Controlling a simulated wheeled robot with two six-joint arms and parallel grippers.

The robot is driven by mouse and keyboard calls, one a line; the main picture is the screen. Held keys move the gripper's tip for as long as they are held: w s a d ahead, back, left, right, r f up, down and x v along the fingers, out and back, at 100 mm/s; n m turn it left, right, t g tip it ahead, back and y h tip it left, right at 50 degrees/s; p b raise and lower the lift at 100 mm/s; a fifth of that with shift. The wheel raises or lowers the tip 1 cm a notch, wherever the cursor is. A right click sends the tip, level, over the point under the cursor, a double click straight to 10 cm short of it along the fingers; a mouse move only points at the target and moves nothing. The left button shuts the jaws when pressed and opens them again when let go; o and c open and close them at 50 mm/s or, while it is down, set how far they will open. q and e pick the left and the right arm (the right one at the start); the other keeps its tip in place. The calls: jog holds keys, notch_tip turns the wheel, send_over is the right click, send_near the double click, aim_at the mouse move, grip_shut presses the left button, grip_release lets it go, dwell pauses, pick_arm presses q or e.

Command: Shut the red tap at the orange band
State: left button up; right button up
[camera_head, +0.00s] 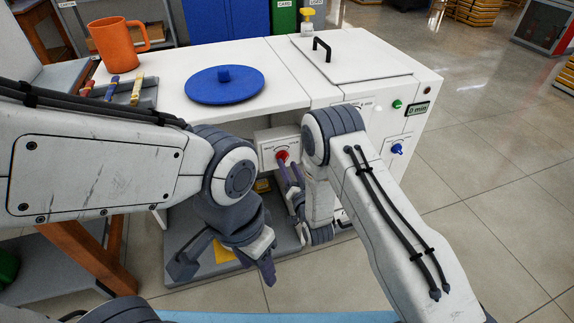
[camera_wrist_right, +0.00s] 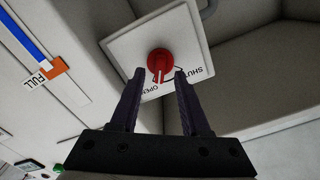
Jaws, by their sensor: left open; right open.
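The red tap (camera_head: 282,155) is on a white plate on the front of the white cabinet. In the right wrist view the tap (camera_wrist_right: 159,58) has a pale pointer aimed toward the word OPEN, with SHUT to the right. A gauge strip there has a blue column (camera_wrist_right: 24,40) ending just short of an orange band (camera_wrist_right: 54,68) marked FULL. My right gripper (camera_head: 291,176) is open, its fingertips (camera_wrist_right: 159,76) on either side of the tap's lower part; contact cannot be told. My left gripper (camera_head: 226,270) is open and empty, low in front of the cabinet.
On the cabinet top (camera_head: 180,50) are a blue lid (camera_head: 224,90), an orange mug (camera_head: 118,45) and coloured clips (camera_head: 112,88). A panel at right has a blue knob (camera_head: 397,149) and a "0 min" display (camera_head: 418,109).

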jog(key=shift+x, duration=0.9)
grip_shut()
jog(key=shift+n, duration=0.4)
jog(key=n, duration=0.3)
jog(key=shift+n, duration=0.4)
jog(key=shift+a+n, duration=0.1)
jog(key=shift+n, duration=2)
